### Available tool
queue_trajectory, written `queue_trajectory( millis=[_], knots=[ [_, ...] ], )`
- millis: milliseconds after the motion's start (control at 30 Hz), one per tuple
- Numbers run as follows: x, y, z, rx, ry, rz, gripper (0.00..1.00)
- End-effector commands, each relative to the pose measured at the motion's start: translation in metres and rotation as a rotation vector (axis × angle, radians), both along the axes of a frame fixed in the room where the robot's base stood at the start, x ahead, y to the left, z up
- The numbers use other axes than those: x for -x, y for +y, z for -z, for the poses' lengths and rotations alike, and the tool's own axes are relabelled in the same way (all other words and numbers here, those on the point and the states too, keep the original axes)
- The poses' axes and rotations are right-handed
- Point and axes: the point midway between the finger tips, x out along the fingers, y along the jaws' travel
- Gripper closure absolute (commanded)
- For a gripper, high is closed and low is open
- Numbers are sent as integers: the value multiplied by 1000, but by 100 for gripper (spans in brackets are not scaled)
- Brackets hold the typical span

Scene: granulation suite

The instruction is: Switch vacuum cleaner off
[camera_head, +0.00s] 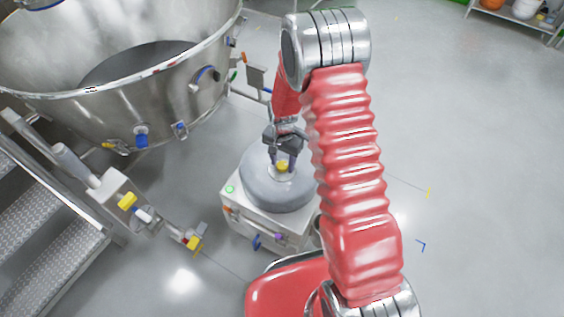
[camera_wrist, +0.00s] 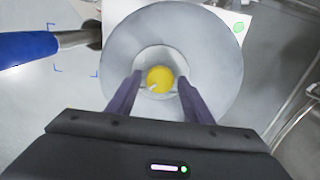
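The vacuum cleaner is a white box with a round grey top (camera_head: 262,190), standing on the floor below my arm. A round yellow knob (camera_wrist: 160,79) with a small pale mark sits in a recess at the centre of the grey top; it also shows in the head view (camera_head: 282,166). A green round spot (camera_head: 230,189) is on a corner of the white box. My gripper (camera_wrist: 157,88) points down over the knob, its two dark fingers apart on either side of it. I cannot tell whether the fingers touch the knob.
A large steel vessel (camera_head: 150,100) with fittings stands at the left. Metal steps (camera_head: 50,225) and a pipe with yellow handles (camera_head: 128,201) lie left of the cleaner. A blue-handled part (camera_wrist: 28,47) shows in the wrist view. The floor at the right is clear up to a shelf (camera_head: 515,16).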

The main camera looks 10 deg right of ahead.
Motion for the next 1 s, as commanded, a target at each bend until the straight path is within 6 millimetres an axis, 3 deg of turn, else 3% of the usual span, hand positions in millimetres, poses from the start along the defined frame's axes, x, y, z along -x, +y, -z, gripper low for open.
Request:
queue_trajectory(
  millis=[467, 1000],
  knots=[
    [0, 0, 0, 0, 0, 0, 87],
    [0, 0, 0, 0, -1, -108, 88]
  ],
)
